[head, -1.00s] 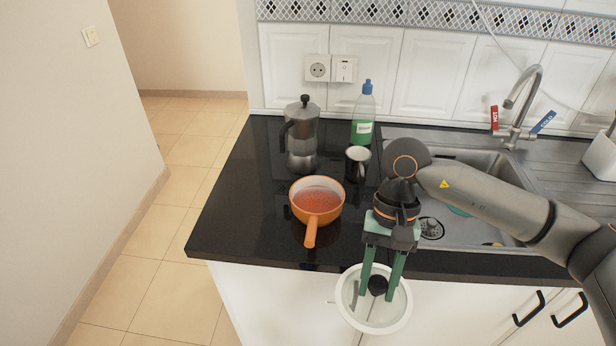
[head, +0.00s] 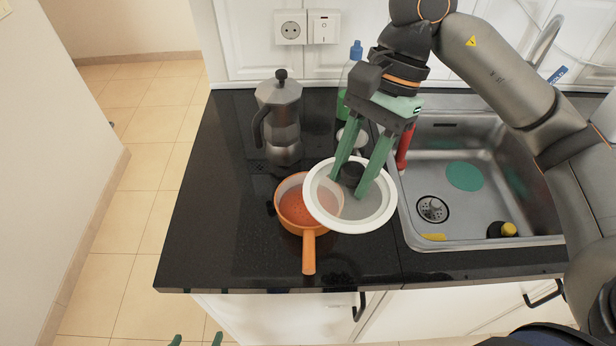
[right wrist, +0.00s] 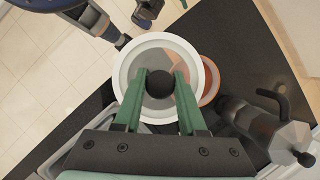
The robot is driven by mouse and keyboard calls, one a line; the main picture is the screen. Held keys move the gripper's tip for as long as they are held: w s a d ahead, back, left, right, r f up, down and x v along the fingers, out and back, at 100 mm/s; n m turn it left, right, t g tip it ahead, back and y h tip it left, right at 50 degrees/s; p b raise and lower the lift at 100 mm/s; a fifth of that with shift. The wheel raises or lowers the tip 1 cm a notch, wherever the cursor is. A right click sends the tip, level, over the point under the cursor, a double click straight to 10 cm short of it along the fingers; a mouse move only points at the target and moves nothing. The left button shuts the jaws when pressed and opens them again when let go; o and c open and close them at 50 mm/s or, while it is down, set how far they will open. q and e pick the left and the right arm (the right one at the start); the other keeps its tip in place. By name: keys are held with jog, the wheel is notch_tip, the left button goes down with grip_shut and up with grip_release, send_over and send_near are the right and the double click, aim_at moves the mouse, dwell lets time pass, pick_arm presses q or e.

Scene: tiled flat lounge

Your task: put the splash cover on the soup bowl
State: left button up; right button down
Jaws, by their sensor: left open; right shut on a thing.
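The soup bowl (head: 291,228) is an orange pan-like bowl with a handle and reddish soup, upright on the black counter. It shows partly in the right wrist view (right wrist: 212,80). The splash cover (head: 345,222) is a clear disc with a white rim and a black knob. My right gripper (head: 348,184) is shut on the knob and holds the cover over the bowl's right part, off centre to the right. In the right wrist view the cover (right wrist: 202,72) hides most of the bowl. I cannot tell whether they touch. My left gripper (head: 196,341) is open and empty at the bottom edge.
A moka pot (head: 281,120) stands behind the bowl. A green bottle (head: 341,104) and a mug (head: 345,136) are partly hidden behind my right gripper. The sink (head: 480,215) is to the right. The counter left of the bowl is clear.

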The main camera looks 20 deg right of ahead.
aim_at(327, 171)
jog(key=w, duration=0.1)
jog(key=w+a+f, duration=0.2)
jog(key=w, duration=0.1)
jog(key=shift+p, duration=0.35)
jog(key=w+a+f+p, duration=0.1)
jog(key=w+f, duration=0.3)
jog(key=f, duration=0.4)
jog(key=shift+a+f, duration=0.3)
jog(key=shift+f, duration=0.05)
jog(key=c, duration=0.9)
grip_release()
jog(key=shift+f, duration=0.15)
jog(key=shift+c, duration=0.2)
jog(key=o, duration=0.5)
jog(key=shift+c, duration=0.2)
